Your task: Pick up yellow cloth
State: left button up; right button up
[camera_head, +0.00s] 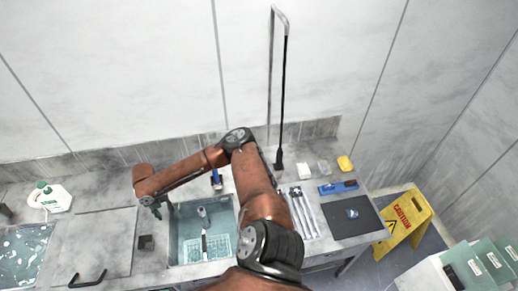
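A small folded yellow item (345,163), which looks like the yellow cloth, lies on the counter (375,188) near its back right edge. My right arm comes up from the bottom centre and bends left across the sink. My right gripper (155,209) hangs at the left rim of the sink, far to the left of the yellow item. Its dark fingers are too small to show whether they are open or shut. I see nothing held in it. My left gripper is not in view.
The sink (173,245) holds a light basket (219,246). A tall black faucet (283,90) rises at the back. A blue brush-like item (338,187), a dark mat (352,217) and silvery tools (304,212) lie right. A white jug (50,197) stands left; a caution sign (404,217) stands right.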

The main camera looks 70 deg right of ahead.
aim_at(345, 163)
jog(key=u, duration=1.25)
jog(key=k, duration=2.65)
jog(key=z, duration=1.6)
